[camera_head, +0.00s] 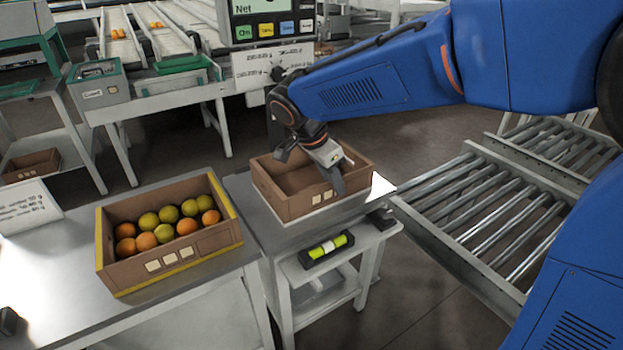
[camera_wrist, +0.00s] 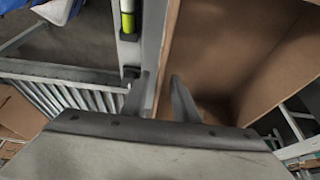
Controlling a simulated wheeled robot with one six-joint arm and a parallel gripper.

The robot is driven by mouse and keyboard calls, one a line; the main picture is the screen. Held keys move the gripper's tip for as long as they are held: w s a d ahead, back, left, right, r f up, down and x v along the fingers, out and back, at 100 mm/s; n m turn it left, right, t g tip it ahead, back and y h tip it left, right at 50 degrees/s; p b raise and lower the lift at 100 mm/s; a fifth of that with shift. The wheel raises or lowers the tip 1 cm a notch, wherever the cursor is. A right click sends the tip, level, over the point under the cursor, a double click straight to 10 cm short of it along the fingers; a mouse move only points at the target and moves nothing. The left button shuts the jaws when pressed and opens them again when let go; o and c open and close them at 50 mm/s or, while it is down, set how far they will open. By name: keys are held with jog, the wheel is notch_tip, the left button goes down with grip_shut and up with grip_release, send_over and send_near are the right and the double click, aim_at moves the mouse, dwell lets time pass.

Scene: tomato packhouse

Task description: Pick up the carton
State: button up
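An empty brown open-topped carton (camera_head: 291,207) with pale labels on its front sits on a scale-like stand in the middle. A second carton (camera_head: 207,242) with yellow edging, full of orange and yellow-green tomatoes (camera_head: 180,222), stands on the left table. My gripper (camera_head: 342,184) reaches down at the right wall of the empty carton. In the wrist view, my gripper (camera_wrist: 160,88) has its fingers apart, one on each side of the wall of the empty carton (camera_wrist: 240,45). Gaps show beside the wall, so it looks open. The far finger is partly hidden in the head view.
A display (camera_head: 268,20) stands behind the empty carton. A black holder with a yellow-green tube (camera_head: 327,246) lies on the shelf in front. A roller conveyor (camera_head: 490,200) runs at the right. A white sign (camera_head: 27,206) stands on the left table, whose front is mostly clear.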

aim_at(341, 201)
jog(key=shift+x, duration=2)
jog(key=shift+s+a, duration=0.1)
grip_shut()
jog(key=shift+r, duration=0.1)
notch_tip(341, 201, up, 10)
jog(key=shift+f, duration=0.1)
